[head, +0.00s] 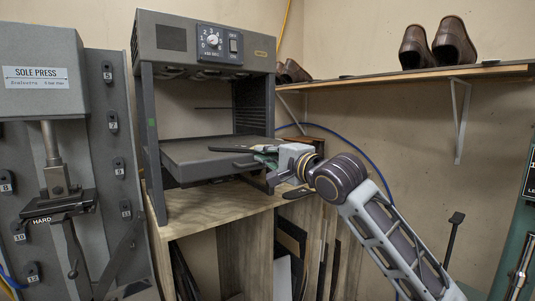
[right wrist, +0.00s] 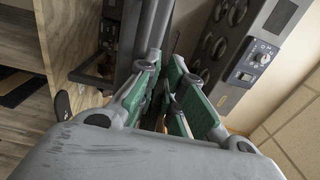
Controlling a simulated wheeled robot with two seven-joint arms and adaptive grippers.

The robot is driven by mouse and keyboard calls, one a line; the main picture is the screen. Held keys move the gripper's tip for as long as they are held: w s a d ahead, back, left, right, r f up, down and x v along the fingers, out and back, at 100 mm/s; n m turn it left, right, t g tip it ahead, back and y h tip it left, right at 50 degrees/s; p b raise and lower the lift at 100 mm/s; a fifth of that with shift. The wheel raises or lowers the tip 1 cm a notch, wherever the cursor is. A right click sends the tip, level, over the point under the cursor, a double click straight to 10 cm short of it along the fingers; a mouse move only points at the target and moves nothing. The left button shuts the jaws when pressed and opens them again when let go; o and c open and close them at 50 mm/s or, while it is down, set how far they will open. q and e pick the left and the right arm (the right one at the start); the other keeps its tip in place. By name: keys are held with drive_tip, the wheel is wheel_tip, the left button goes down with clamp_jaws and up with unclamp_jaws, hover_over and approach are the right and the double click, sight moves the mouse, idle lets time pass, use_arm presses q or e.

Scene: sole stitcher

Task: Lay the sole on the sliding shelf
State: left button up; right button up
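The dark, thin sole (head: 233,149) lies flat at the sliding shelf (head: 188,158), its narrow end pointing left. The grey shelf is pulled out of the heater's open front. My right gripper (head: 258,159) is at the shelf's right front edge, by the sole's near end. In the right wrist view its green-sided fingers (right wrist: 167,62) stand a little apart, and I make out nothing clamped between them. The fingers partly hide the sole's right end, so contact is hard to judge. My left gripper is in neither view.
The grey heater (head: 200,42) with a dial stands on a wooden bench (head: 215,203). The sole press (head: 50,85) is close on the left. Another dark flat piece (head: 297,193) lies at the bench's right edge. Brown shoes (head: 453,43) stand on a wall shelf (head: 400,76).

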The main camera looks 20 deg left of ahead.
drive_tip(key=shift+o, duration=0.4)
drive_tip(key=shift+r, duration=0.1)
